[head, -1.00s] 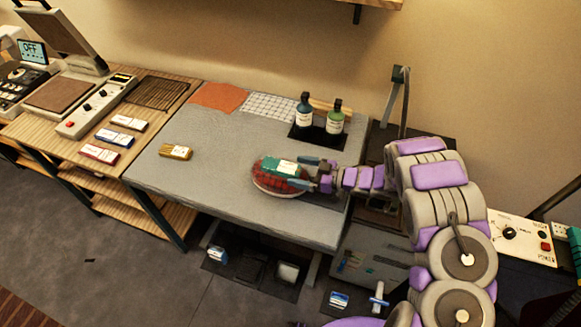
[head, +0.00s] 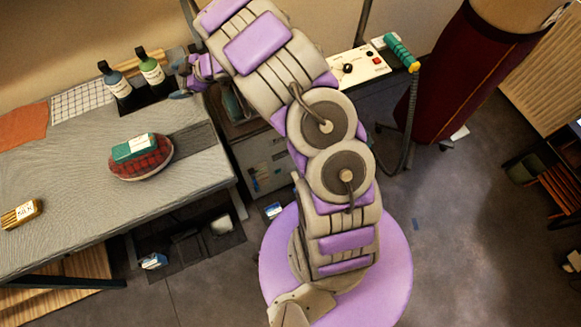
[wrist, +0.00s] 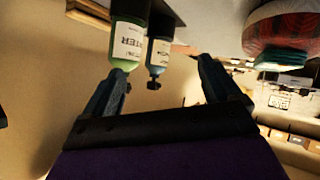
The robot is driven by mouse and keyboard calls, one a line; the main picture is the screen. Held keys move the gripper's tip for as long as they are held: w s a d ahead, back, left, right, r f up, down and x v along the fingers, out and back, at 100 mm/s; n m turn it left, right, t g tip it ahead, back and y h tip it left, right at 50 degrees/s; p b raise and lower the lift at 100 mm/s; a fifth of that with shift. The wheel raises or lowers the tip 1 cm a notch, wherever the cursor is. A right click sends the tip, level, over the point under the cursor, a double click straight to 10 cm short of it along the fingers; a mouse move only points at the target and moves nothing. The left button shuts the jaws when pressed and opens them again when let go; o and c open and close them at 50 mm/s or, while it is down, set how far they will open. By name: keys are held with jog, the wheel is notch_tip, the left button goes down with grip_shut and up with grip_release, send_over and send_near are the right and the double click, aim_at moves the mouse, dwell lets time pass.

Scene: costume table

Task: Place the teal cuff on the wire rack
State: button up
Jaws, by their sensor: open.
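The teal cuff (head: 134,148), with a white label, lies on top of a red plaid cushion (head: 152,169) on the grey table. In the wrist view, which is upside down, the teal cuff (wrist: 277,62) shows at the upper right against the plaid cushion (wrist: 285,35). My gripper (head: 177,94) is up and to the right of the cuff, near the bottles, clear of both. In the wrist view my gripper (wrist: 163,78) has its fingers spread with nothing held between them. No wire rack can be made out for certain now; a white grid (head: 82,102) lies at the back left.
A green bottle (head: 150,66) and a blue bottle (head: 117,84) stand at the table's back. An orange sheet (head: 20,125) and a yellow labelled bundle (head: 22,213) lie left. The grey table (head: 90,205) is clear around the cushion. A dark red column stand (head: 465,75) is right.

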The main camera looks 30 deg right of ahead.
jog(key=w+d+r+m+t+h, duration=0.2)
jog(key=d+r+h, duration=0.2)
jog(key=d+r, duration=0.3)
jog(key=s+d+r+m+g+h, duration=0.2)
jog(key=s+d+r+m+h, duration=0.55)
jog(key=s+d+r, duration=0.4)
jog(key=s+m+g+h, duration=0.1)
jog(key=s+m+g, duration=0.35)
jog(key=s, duration=1.45)
jog(key=s+a+g+y, duration=0.2)
jog(key=s+a, duration=0.3)
jog(key=s, duration=0.6)
jog(key=s+a+g+y, duration=0.2)
jog(key=s+a, duration=0.3)
jog(key=s, duration=0.6)
jog(key=shift+a+f+n+g, duration=0.3)
jog(key=shift+f+g, duration=0.1)
jog(key=shift+g, duration=0.45)
